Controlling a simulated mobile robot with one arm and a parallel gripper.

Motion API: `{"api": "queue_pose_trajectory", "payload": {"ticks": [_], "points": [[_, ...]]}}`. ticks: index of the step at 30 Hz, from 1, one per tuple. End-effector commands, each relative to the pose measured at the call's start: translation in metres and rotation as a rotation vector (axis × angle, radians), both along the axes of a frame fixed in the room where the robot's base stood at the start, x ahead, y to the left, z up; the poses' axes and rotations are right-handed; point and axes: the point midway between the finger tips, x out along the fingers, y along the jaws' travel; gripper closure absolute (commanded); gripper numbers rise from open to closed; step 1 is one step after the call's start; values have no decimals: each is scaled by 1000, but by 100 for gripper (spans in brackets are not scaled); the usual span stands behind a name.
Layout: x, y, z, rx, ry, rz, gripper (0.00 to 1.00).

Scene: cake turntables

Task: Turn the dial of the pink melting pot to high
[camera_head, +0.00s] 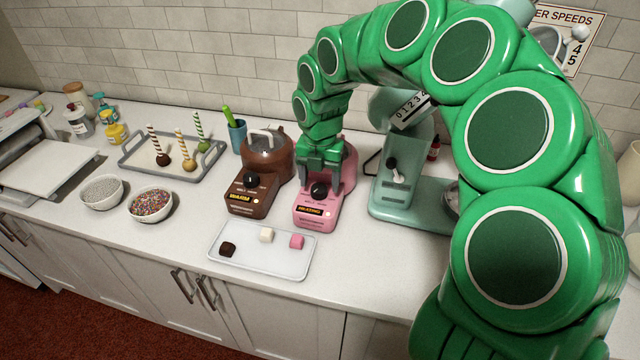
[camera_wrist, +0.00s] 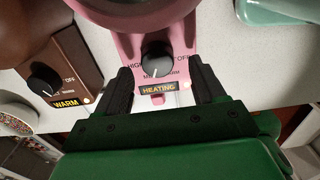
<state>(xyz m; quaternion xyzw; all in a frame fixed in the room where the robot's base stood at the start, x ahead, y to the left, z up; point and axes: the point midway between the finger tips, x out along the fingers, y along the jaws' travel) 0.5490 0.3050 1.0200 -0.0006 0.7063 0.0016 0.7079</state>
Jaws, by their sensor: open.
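The pink melting pot (camera_head: 315,213) stands on the counter, and its front also shows in the wrist view (camera_wrist: 125,18). Its black dial (camera_wrist: 156,58) has HIGH at left, OFF at right, and MELT and WARM below. The dial's pale mark seems to point down toward MELT. The display (camera_wrist: 158,88) reads HEATING. My gripper (camera_wrist: 158,84) is open, with one black finger on each side of the dial's front, apparently not touching it. In the head view my gripper (camera_head: 319,182) is over the pot's control panel, and my arm hides part of the pot.
A brown melting pot (camera_head: 268,158) reading WARM stands close at left. A mint mixer (camera_head: 405,185) stands close at right. A white tray (camera_head: 280,268) with three small blocks lies in front. Sprinkle bowls (camera_head: 150,203) and a cake pop tray (camera_head: 130,163) are farther left.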

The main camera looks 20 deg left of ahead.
Motion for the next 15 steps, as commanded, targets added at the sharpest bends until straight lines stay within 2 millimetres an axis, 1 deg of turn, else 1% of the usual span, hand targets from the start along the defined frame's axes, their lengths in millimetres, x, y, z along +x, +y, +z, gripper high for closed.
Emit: {"api": "queue_pose_trajectory", "payload": {"ticks": [1,15], "points": [[0,0,8,0,-1,0,31],[-1,0,78,1,0,-3,31]]}}
